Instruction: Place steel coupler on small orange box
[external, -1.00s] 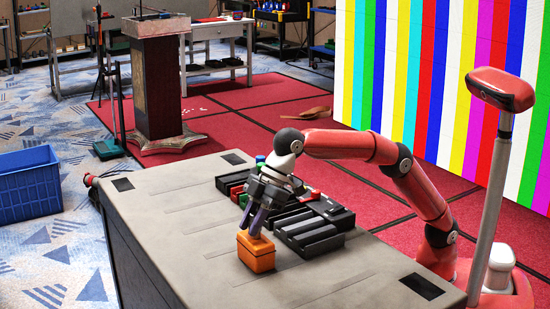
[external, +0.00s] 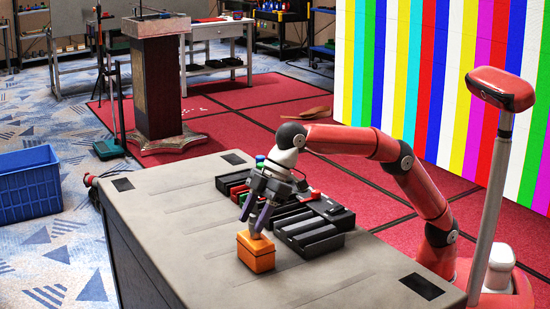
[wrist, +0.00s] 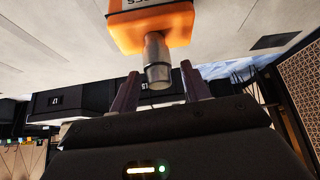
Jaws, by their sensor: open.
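The small orange box (external: 256,255) stands on the near part of the grey table. It also shows at the top of the wrist view (wrist: 152,27). The steel coupler (wrist: 157,62) is a short grey metal cylinder, seen against the box's top face with its free end toward my gripper. My gripper (external: 254,222) is just above the box, pointing down. In the wrist view its two fingers (wrist: 160,90) are spread apart, with the coupler's end near the gap between them and space on both sides.
Black bins (external: 310,232) stand on the grey table (external: 175,225) right behind the box and gripper. The table is clear to the left and front. A blue crate (external: 28,185) is on the floor at left.

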